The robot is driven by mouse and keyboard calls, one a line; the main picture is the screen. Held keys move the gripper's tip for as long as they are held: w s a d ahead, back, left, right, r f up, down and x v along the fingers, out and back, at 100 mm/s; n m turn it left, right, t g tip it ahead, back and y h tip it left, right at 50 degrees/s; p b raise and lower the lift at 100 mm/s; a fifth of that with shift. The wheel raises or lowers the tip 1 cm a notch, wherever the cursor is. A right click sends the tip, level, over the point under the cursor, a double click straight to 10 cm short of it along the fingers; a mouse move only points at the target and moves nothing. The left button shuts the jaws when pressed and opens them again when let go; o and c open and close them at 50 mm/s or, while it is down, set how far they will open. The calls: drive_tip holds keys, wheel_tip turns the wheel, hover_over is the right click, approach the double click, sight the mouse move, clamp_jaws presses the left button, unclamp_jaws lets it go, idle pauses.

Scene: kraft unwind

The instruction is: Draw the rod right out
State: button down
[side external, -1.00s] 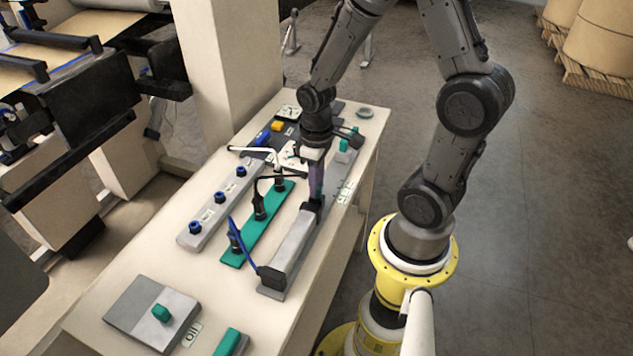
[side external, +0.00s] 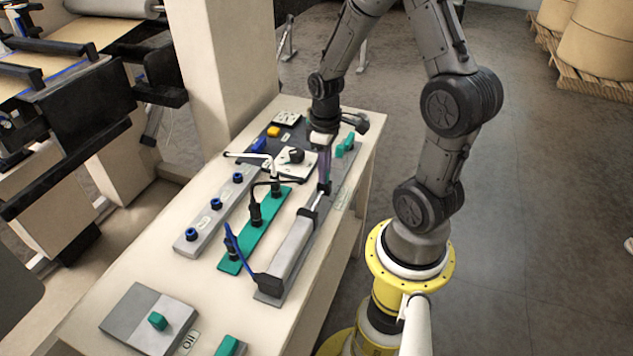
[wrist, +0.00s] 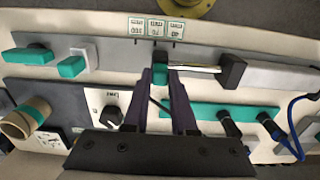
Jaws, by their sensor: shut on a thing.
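The rod (side external: 317,201) is a bright metal bar. It reaches out of the black end block (side external: 308,213) of a long grey housing (side external: 290,252) near the table's right side. In the wrist view the rod (wrist: 197,69) lies level, between a black block (wrist: 232,70) on the right and a teal grip (wrist: 160,66) at its left end. My gripper (side external: 325,184) points down, with its purple fingers (wrist: 160,82) shut on the teal grip. A length of rod is bare between my fingers and the block. How much rod is still inside the housing is hidden.
Teal blocks (side external: 345,147) stand beyond my gripper in line with the rod. To the left are a white plate with a black knob (side external: 296,156), a teal strip with black plugs (side external: 242,232) and a grey strip with blue knobs (side external: 213,216). A blue cable (side external: 236,250) arches beside the housing.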

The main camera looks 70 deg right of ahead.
drive_tip(key=d, duration=0.5)
drive_tip(key=shift+d+r, duration=0.1)
drive_tip(key=c, duration=0.7)
unclamp_jaws()
wheel_tip(320, 180, up, 14)
drive_tip(key=shift+f, duration=0.1)
drive_tip(key=shift+c, duration=0.4)
